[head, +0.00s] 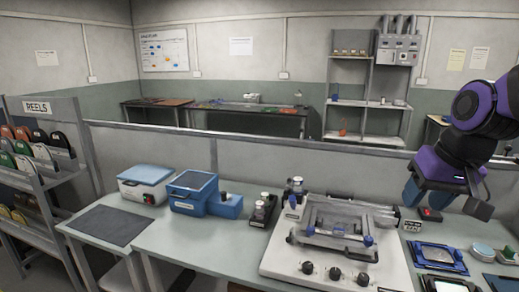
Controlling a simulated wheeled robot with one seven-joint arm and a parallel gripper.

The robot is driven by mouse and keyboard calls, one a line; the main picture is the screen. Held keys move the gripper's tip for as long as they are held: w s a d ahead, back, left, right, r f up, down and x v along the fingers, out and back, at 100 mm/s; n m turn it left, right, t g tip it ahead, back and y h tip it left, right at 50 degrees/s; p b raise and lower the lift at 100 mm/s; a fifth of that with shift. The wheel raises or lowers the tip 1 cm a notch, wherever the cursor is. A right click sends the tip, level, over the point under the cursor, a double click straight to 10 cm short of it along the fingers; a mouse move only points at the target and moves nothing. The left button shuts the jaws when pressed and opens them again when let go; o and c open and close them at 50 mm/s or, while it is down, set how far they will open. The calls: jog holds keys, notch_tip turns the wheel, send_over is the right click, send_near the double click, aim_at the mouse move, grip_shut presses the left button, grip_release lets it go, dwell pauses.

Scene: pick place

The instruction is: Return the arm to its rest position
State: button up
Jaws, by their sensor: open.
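My gripper (445,197) is at the right side of the head view, at the end of my purple and black arm. Its fingers are apart and point down, with nothing visible between them. It is above the right part of the bench, in front of the low partition and to the right of the printer-like machine (282,262) with a grey frame and blue knobs. The rest of my arm runs out of the picture at the right edge.
A blue box (192,187), a white box with a blue lid (145,182) and a dark mat (108,225) are on the left bench. A blue-framed tray (437,257) and small round containers lie below right. A reel rack (45,165) stands left. Bare bench lies front left.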

jog(key=s+r+t+h, duration=0.1)
jog(key=s+r, duration=0.3)
jog(key=s, duration=0.7)
jog(key=shift+d+r+n+t, duration=0.25)
jog(key=shift+r+n+t, duration=0.05)
jog(key=shift+r+n, duration=0.1)
